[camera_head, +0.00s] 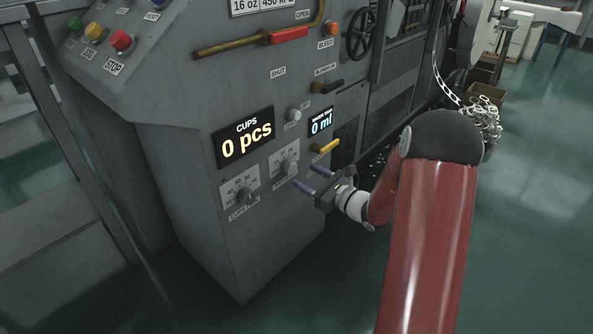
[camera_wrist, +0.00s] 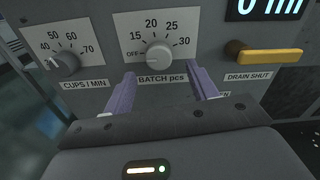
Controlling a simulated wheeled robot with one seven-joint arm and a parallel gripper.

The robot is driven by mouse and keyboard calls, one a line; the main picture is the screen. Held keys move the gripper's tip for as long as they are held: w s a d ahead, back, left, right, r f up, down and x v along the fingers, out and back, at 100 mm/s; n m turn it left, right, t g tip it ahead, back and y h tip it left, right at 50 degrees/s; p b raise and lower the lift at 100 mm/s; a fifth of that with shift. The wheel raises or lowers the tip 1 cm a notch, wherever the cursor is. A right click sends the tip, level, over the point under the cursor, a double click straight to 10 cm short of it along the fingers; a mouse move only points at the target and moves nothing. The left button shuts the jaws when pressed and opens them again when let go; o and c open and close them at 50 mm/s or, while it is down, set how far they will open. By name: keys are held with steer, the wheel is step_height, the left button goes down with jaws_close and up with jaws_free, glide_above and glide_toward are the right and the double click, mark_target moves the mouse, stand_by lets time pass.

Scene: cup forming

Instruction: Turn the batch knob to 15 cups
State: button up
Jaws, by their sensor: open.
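The batch knob (camera_wrist: 159,54) is a round grey knob under a white dial plate marked OFF, 15, 20, 25 and 30, with a "BATCH pcs" label below it. I cannot clearly make out where its pointer stands. The knob also shows small in the head view (camera_head: 291,167). The cups display (camera_head: 244,138) reads 0 pcs. My gripper (camera_wrist: 162,76) is open, its two purple fingers pointing at the panel, one to each side below the knob. The fingers look apart from the knob. In the head view my gripper (camera_head: 311,178) is just right of the dial.
The cups-per-minute knob (camera_wrist: 65,63) is to the left of the batch knob. A yellow drain handle (camera_wrist: 268,56) sticks out to the right. A smaller display (camera_head: 321,122) reads 0 ml. The green floor is clear in front of the grey cabinet.

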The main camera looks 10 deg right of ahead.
mark_target(294, 169)
steer(key=shift+x, duration=2.8)
steer(key=c, duration=1)
steer(key=m+p, duration=0.3)
steer(key=shift+r+m, duration=0.15)
steer(key=shift+m, duration=0.25)
steer(key=shift+m+p, duration=1.55)
steer(key=shift+m, duration=0.45)
